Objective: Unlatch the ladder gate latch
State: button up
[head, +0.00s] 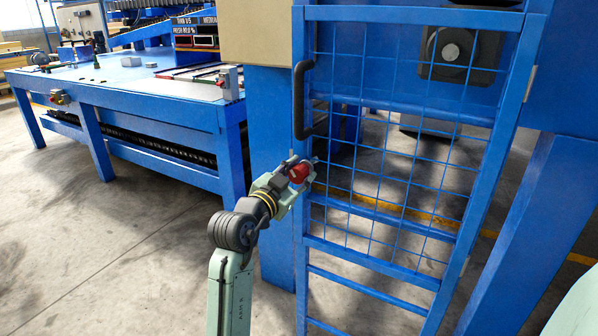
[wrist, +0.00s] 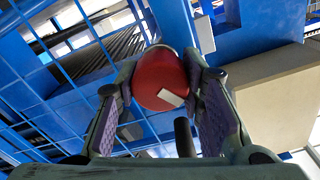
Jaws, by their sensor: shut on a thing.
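The latch shows as a red knob (head: 299,173) at the left upright of the blue mesh ladder gate (head: 383,207), below the gate's black handle (head: 298,100). In the wrist view the red knob (wrist: 158,80) has a small white patch and sits between the two finger pads. My gripper (head: 303,175) is shut on the knob, and its fingers (wrist: 163,85) lie on either side of it. The gate stands in line with its frame and looks closed. The latch's bolt or catch is hidden behind the knob and fingers.
A blue workbench (head: 150,100) with small items on it stands at the left. A beige box (head: 255,33) is on the blue post beside the gate. A slanted blue beam (head: 530,240) stands at the right. The concrete floor (head: 130,240) at the left front is clear.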

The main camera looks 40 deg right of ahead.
jog(key=n+p, duration=0.2)
jog(key=n, duration=0.2)
jog(key=shift+r+n, duration=0.1)
jog(key=shift+n, duration=0.2)
jog(key=n+p, duration=0.2)
jog(key=n, duration=0.2)
jog(key=shift+w, duration=0.1)
jog(key=shift+n, duration=0.3)
jog(key=o, duration=1.2)
jog(key=shift+a, duration=0.1)
jog(key=v, duration=1.1)
jog(key=shift+a, duration=0.4)
